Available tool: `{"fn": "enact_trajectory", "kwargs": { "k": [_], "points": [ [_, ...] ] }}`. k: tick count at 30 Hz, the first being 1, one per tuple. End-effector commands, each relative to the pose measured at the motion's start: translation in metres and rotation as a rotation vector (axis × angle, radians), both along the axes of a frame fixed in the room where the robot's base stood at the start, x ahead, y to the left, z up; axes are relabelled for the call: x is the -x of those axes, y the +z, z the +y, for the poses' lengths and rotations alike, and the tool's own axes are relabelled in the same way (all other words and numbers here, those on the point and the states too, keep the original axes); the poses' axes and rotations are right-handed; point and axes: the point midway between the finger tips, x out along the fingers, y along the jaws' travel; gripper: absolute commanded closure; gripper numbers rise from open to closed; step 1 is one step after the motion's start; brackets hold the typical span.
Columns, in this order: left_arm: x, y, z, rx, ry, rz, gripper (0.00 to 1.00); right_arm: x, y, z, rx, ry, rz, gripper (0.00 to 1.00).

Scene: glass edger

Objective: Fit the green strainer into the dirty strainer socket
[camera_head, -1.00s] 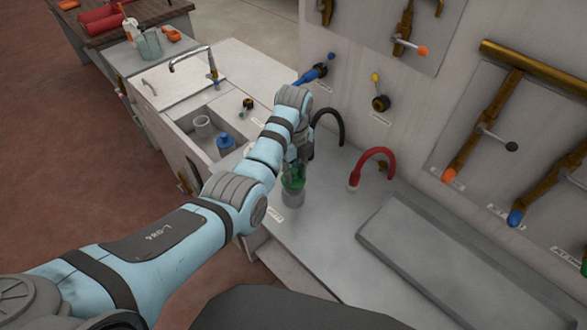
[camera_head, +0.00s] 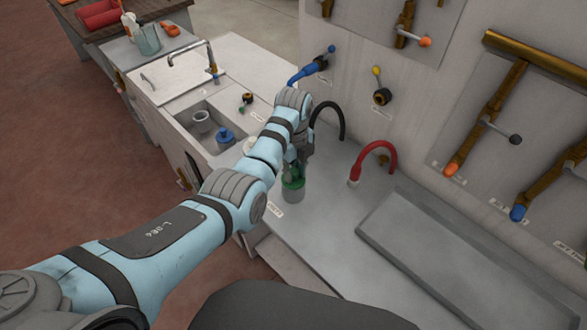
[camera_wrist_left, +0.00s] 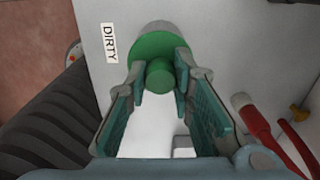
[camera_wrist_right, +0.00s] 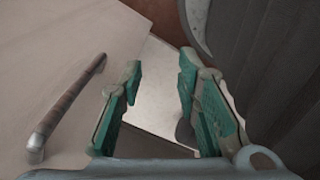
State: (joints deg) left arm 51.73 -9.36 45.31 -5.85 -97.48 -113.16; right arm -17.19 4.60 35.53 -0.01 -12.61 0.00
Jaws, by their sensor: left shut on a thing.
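The green strainer (camera_wrist_left: 157,48) has a round flange and a knob. My left gripper (camera_wrist_left: 160,85) is shut on its knob in the left wrist view. In the head view the green strainer (camera_head: 292,182) sits at the top of the grey cylindrical dirty socket (camera_head: 293,195), below my left gripper (camera_head: 297,165). The socket (camera_wrist_left: 165,27) shows beyond the flange in the left wrist view, next to a DIRTY label (camera_wrist_left: 110,43). Whether the strainer is fully seated I cannot tell. My right gripper (camera_wrist_right: 155,95) is open and empty in the right wrist view.
A black curved hose (camera_head: 330,110) and a red curved hose (camera_head: 375,155) rise close by on the counter. A raised grey slab (camera_head: 440,265) lies to the right. A sink (camera_head: 200,130) with a blue item (camera_head: 225,138) is at the left. A handle (camera_wrist_right: 65,110) is near my right gripper.

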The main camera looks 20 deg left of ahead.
Motion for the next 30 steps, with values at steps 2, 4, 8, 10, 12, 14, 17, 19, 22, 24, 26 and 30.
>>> {"fn": "enact_trajectory", "kwargs": {
  "k": [2,4,8,10,12,14,17,19,22,24,26,30],
  "points": [
    [0.000,-0.003,0.000,0.000,0.000,0.000,1.00,0.000,-0.002,0.000,0.000,0.000,0.000,0.70],
    [0.000,-0.004,0.000,0.000,0.000,0.000,1.00,0.000,-0.003,0.000,0.000,0.000,0.000,0.70],
    [0.000,-0.007,0.000,0.000,0.000,-0.001,1.00,0.000,-0.004,0.000,0.000,0.000,0.000,0.70],
    [0.000,-0.007,0.000,0.000,0.000,-0.001,0.71,0.000,-0.004,0.000,0.000,0.000,0.000,0.70],
    [0.000,-0.007,0.000,0.000,0.000,-0.001,0.59,0.000,-0.004,0.000,0.000,0.000,0.000,0.70],
    [0.000,-0.007,0.000,0.000,0.000,-0.001,0.55,0.000,-0.004,0.000,0.000,0.000,0.000,0.70],
    [0.000,-0.007,0.000,0.000,0.000,-0.001,0.55,0.000,-0.004,0.000,0.000,0.000,0.000,0.70],
    [0.000,-0.007,0.000,0.000,0.000,-0.001,0.55,0.000,-0.004,0.000,0.000,0.000,0.000,0.70],
    [0.000,-0.005,0.000,0.000,0.000,-0.001,0.55,0.000,-0.003,-0.001,0.002,0.000,0.000,0.70],
    [-0.001,0.001,0.000,0.001,0.000,-0.003,0.55,0.000,-0.004,-0.001,0.002,0.000,0.000,0.70],
    [-0.001,0.012,0.000,0.001,0.000,-0.005,0.55,0.000,-0.004,-0.001,0.001,0.000,0.000,0.70],
    [-0.001,0.044,0.000,0.000,-0.001,-0.004,0.55,0.000,-0.004,0.000,0.001,0.000,0.000,0.70]
  ]
}}
